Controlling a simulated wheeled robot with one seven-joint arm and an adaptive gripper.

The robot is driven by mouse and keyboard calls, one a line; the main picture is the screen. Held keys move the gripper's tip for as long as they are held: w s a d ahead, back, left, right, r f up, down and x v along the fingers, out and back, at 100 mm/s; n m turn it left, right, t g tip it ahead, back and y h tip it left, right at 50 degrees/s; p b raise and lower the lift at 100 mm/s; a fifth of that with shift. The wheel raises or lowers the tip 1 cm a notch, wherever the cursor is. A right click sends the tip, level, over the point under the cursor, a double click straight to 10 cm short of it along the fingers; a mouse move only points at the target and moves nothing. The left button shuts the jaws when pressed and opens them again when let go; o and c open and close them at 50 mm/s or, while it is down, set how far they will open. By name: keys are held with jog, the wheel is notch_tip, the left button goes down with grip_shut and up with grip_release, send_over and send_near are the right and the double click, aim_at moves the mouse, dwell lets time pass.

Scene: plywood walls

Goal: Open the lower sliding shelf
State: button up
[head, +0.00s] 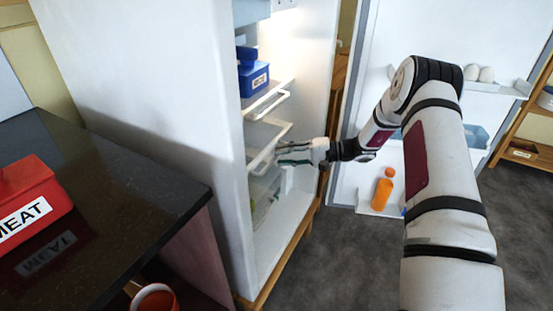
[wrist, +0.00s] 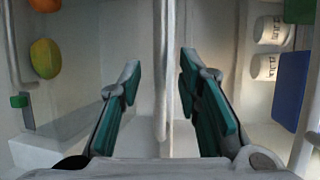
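The open fridge holds sliding shelves with pale bar handles. The upper sliding shelf (head: 268,104) sits above the lower sliding shelf (head: 264,135), whose handle slants toward my gripper. My gripper (head: 282,154) is at the front of the lower shelf, by its handle. In the wrist view my gripper (wrist: 160,85) is open, with its teal-padded fingers apart. A pale upright bar (wrist: 160,60), which looks like the handle, runs between the fingers with gaps visible on both sides. The exact depth of the bar between the fingertips is hard to tell.
The fridge door (head: 390,60) stands open at right, with an orange bottle (head: 381,194) in it. A blue box (head: 253,78) sits on a higher shelf. A dark counter (head: 110,180) with a red MEAT box (head: 30,198) is at left. Fruit (wrist: 46,58) shows in the wrist view.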

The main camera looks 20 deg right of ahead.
jog(key=shift+x, duration=1.5)
grip_shut()
jog(key=s+d, duration=1.7)
jog(key=shift+s+f+p, duration=0.25)
jog(key=shift+p, duration=0.1)
grip_release()
jog(key=shift+w+r, duration=0.1)
jog(key=shift+r, duration=0.1)
